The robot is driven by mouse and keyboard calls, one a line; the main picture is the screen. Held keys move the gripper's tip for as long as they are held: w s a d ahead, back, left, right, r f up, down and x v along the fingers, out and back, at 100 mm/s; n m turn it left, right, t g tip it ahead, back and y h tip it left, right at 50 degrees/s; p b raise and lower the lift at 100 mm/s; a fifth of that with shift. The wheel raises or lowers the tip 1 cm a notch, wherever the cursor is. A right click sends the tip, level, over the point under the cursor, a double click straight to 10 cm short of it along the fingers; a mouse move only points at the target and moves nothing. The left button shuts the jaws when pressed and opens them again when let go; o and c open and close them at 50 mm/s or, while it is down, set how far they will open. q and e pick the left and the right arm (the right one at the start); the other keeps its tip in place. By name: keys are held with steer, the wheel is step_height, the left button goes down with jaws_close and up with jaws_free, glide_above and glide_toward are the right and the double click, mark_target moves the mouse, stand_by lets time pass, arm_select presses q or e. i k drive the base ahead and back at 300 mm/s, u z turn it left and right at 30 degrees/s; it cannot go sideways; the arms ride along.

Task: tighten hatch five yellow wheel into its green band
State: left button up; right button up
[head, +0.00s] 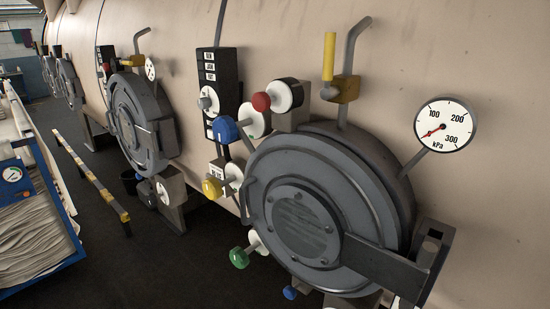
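The nearest round grey hatch (302,222) stands on the beige vessel wall at centre right; I see no readable number five on it. A yellow wheel (212,188) sits at the hatch's left side, in front of a white dial disc (233,174). The disc is mostly edge-on and partly covered, so I cannot make out a green band or where any pointer stands. Neither of my grippers is in view, and nothing is seen touching the yellow wheel.
Around the hatch are a red wheel (261,102), blue wheel (225,130), green wheel (239,258), yellow-handled valve (329,57) and kPa gauge (445,125). A second hatch (137,120) stands farther left. A blue cart (40,200) and a striped rail (92,180) flank the dark floor.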

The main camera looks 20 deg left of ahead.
mark_target(212, 187)
steer(key=k, duration=1.2)
steer(key=u, duration=0.75)
steer(key=i, duration=0.35)
steer(key=u, duration=0.8)
steer(key=i, duration=0.95)
steer(key=z, duration=0.55)
steer(key=i, duration=0.85)
steer(key=z, duration=0.8)
